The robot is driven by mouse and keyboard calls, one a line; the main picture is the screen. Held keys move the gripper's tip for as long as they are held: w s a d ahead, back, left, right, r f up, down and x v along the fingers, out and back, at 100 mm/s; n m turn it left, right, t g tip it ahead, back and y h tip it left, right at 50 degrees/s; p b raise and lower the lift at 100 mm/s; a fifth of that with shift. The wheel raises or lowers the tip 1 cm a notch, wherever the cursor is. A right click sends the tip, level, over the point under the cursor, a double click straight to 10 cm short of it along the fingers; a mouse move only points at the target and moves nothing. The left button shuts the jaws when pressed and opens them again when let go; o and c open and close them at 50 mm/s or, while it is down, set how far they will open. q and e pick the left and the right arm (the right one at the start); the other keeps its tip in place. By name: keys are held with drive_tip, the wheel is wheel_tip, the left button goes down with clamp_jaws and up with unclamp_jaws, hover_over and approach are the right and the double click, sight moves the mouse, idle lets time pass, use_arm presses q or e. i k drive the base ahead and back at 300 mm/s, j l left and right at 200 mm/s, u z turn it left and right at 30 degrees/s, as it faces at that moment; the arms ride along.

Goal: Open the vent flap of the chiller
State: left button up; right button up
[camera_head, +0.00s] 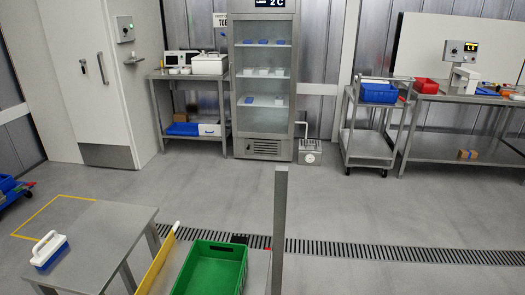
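The chiller (239,75) is a tall grey cabinet with a glass front, standing at the back wall, left of centre. Its display at the top reads "2 C". Blue and white items sit on its shelves behind the glass. A dark slatted grille (265,148) is low on its front; whether this is the vent flap, and whether any flap is open or shut, is too small to tell. Neither of my grippers is in view.
A grey table with a blue-and-white brush (50,252) and a green crate (211,268) are in front, beside an upright grey post (280,230). A drain grate (380,252) crosses the floor.

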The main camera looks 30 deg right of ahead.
sight(268, 149)
drive_tip(key=u, duration=0.45)
drive_tip(key=i+j+u, duration=0.2)
drive_tip(key=j, duration=0.4)
drive_tip(key=i+j+u, duration=0.25)
drive_tip(key=i+j, duration=0.15)
drive_tip(key=j, duration=0.2)
drive_tip(key=i+j+u, duration=0.2)
drive_tip(key=i+j, duration=0.4)
drive_tip(key=i, duration=0.3)
drive_tip(key=i+j+u, duration=0.1)
drive_tip(key=i, duration=0.35)
drive_tip(key=i+j, duration=0.2)
drive_tip(key=i, duration=0.3)
drive_tip(key=i+z, duration=0.4)
drive_tip(key=i, duration=0.3)
drive_tip(key=i+j+z, duration=0.2)
drive_tip(key=i+z, duration=0.25)
drive_tip(key=i, duration=0.3)
drive_tip(key=i+l+z, duration=0.15)
drive_tip(key=i+z, duration=0.75)
drive_tip(key=i+j+z, duration=0.1)
drive_tip(key=i+z, duration=0.55)
drive_tip(key=i, duration=0.5)
drive_tip(key=i+j+z, duration=0.2)
drive_tip(key=i, duration=0.55)
drive_tip(key=i+l+z, duration=0.15)
drive_tip(key=i+z, duration=0.7)
drive_tip(key=i+j+z, duration=0.25)
drive_tip(key=i+z, duration=0.15)
drive_tip(key=i, duration=0.15)
